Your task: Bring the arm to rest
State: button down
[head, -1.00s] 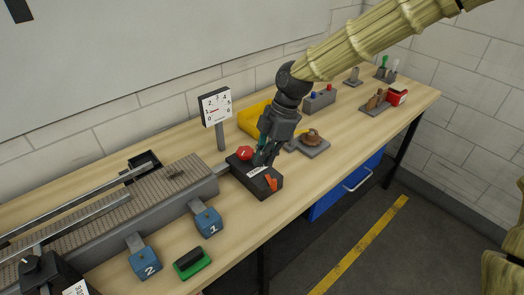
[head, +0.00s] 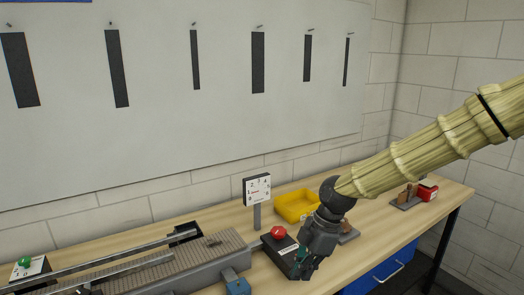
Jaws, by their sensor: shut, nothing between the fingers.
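My gripper (head: 301,275) points down over the bench in the head view, shut and empty. Its fingertips are at the right side of a dark control box (head: 277,254) with a red button (head: 278,232) on top. I cannot tell whether the fingers touch the box. My arm reaches in from the right edge, bent down at the wrist, and hides part of the bench behind it.
A white dial gauge (head: 257,189) on a post stands behind the box. A yellow bin (head: 297,204) is behind my gripper. A conveyor (head: 190,259) runs to the left. A blue block (head: 236,284) is in front. The wall board (head: 190,80) is above.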

jog(key=s+d+f+m+b, duration=0.1)
jog(key=s+f+m, duration=0.55)
jog(key=f, duration=0.75)
jog(key=s+f+m, duration=0.5)
jog(key=s+f, duration=0.3)
jog(key=f, duration=0.6)
jog(key=s+d+f+m+h, duration=0.1)
jog(key=s+d+f+m, duration=0.4)
jog(key=s, duration=0.4)
jog(key=s+d+f+m+t+h+b, duration=0.1)
jog(key=s+d+f+m+h, duration=0.1)
jog(key=s+d+f+m, duration=0.3)
jog(key=shift+s+d+f+h, duration=0.3)
jog(key=shift+s+d+f, duration=0.45)
jog(key=shift+s+f, duration=1.2)
jog(key=shift+s+r, duration=0.35)
jog(key=shift+r, duration=0.1)
